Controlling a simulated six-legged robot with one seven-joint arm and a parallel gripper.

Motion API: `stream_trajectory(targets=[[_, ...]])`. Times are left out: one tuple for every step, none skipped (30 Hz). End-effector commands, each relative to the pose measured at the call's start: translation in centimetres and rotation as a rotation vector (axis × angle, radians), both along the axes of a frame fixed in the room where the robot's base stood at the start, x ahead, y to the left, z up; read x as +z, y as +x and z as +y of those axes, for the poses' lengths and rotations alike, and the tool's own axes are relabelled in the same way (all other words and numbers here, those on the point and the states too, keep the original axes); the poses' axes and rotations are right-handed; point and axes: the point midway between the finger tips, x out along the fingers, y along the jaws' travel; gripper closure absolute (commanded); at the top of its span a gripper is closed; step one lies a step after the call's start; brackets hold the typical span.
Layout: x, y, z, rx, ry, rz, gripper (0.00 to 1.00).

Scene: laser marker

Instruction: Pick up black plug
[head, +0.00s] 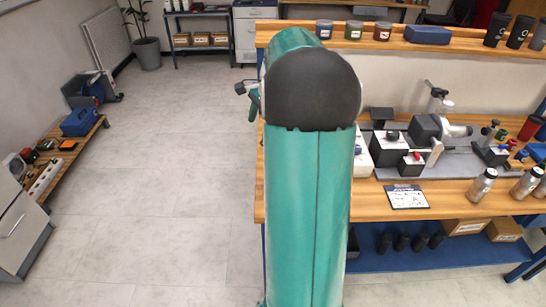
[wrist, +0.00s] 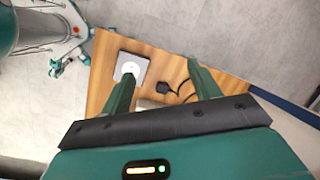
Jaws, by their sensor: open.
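The black plug (wrist: 163,88) lies on the wooden bench top (wrist: 168,65) in the wrist view, with a dark cable curving off to its right. My gripper (wrist: 161,71) is open, and its two green fingers stand apart on either side of the plug in the picture. Nothing is between the fingers that I can see held. A white round socket on a grey plate (wrist: 130,67) is just left of the plug, close to the left finger. In the head view my own arm covers the middle, and I cannot make out the plug there.
In the head view, the workbench (head: 375,208) on the right holds the laser marker equipment (head: 425,128), a clipboard (head: 406,196) and metal bottles (head: 482,186). A shelf above carries jars and a blue box (head: 427,35).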

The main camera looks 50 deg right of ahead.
Motion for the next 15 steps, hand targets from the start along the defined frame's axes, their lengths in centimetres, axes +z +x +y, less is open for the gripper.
stream_trajectory(targets=[[-1.8,-1.0,-3.5,-0.106,0.046,0.013,0.38],[-2.7,-1.5,-5.1,-0.162,0.07,0.018,0.38],[-3.8,-2.3,-7.2,-0.233,0.102,0.024,0.38],[-4.6,-2.8,-8.6,-0.284,0.125,0.028,0.38],[-5.3,-3.4,-9.9,-0.33,0.147,0.031,0.38],[-6.3,-4.1,-11.4,-0.385,0.172,0.035,0.38],[-6.9,-4.6,-12.3,-0.422,0.19,0.038,0.38],[-7.5,-5.0,-13.2,-0.454,0.205,0.04,0.38],[-8.1,-5.5,-14.1,-0.489,0.222,0.041,0.38],[-8.4,-5.9,-14.7,-0.511,0.232,0.042,0.38],[-8.7,-6.1,-15.1,-0.527,0.239,0.044,0.38],[-9.1,-6.3,-15.4,-0.542,0.246,0.045,0.38],[-9.3,-6.4,-15.6,-0.55,0.25,0.045,0.38],[-9.6,-6.3,-15.6,-0.554,0.253,0.046,0.38],[-10.0,-6.2,-15.5,-0.557,0.256,0.047,0.38]])
